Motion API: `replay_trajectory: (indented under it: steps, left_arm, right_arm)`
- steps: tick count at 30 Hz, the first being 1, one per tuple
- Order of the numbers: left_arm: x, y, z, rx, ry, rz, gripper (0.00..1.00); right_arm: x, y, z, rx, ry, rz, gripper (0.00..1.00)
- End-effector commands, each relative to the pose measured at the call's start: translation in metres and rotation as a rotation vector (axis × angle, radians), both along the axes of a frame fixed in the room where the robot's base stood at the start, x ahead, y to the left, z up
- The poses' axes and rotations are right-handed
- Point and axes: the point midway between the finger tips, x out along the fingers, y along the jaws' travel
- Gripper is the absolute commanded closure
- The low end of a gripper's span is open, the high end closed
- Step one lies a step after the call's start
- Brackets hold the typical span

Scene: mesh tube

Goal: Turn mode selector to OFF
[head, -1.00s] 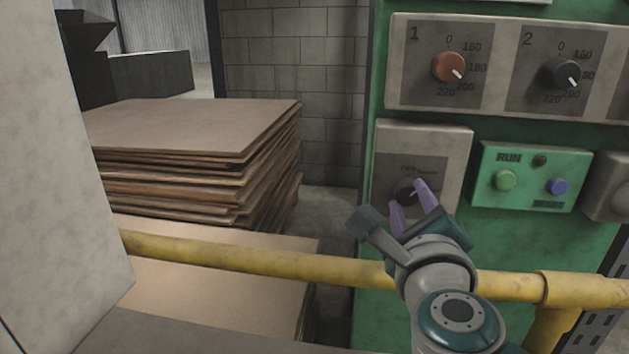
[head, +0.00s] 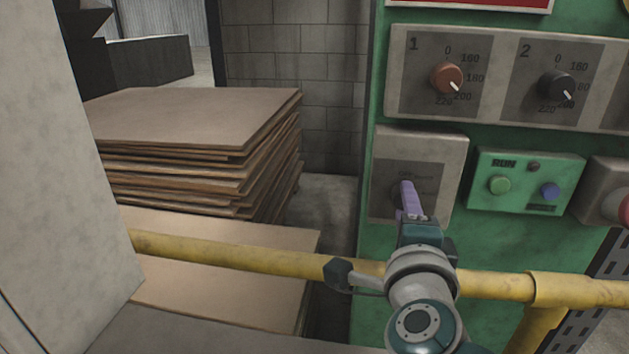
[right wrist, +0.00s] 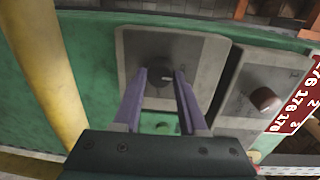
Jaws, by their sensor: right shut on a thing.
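The mode selector is a dark round knob on a grey plate (head: 388,150) on the green cabinet. In the head view my right gripper (head: 411,200) covers most of the knob. In the right wrist view the knob (right wrist: 158,84) sits between the two purple fingertips of my right gripper (right wrist: 160,78), which is shut on it. The fingers show nearly edge-on, one behind the other, in the head view. The lettering on the plate is too faint to read. My left gripper is not in view.
A yellow rail (head: 235,255) runs across below the plate, under my right arm. A green RUN/RESET box (head: 525,182) is at the right; knobs 1 (head: 447,78) and 2 (head: 556,86) are above. Stacked boards (head: 190,120) stand left, beyond a pale panel (head: 55,200).

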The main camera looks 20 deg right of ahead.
Motion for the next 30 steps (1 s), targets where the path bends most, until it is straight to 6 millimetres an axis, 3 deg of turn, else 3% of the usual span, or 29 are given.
replay_trajectory:
  steps: [16,17,24,30]
  left_arm:
    - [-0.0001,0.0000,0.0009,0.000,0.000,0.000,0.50]
    - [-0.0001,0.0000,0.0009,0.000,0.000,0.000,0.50]
    - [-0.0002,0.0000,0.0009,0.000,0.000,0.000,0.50]
    - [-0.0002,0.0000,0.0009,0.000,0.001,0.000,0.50]
  right_arm:
    - [0.0000,0.0000,-0.0003,-0.022,0.014,0.000,1.00]
    - [-0.0001,-0.0001,-0.0003,-0.022,0.014,0.000,0.56]
    - [-0.0001,-0.0001,-0.0002,-0.020,0.013,0.000,0.29]
    - [-0.0001,-0.0002,-0.0001,-0.021,0.013,-0.001,0.28]
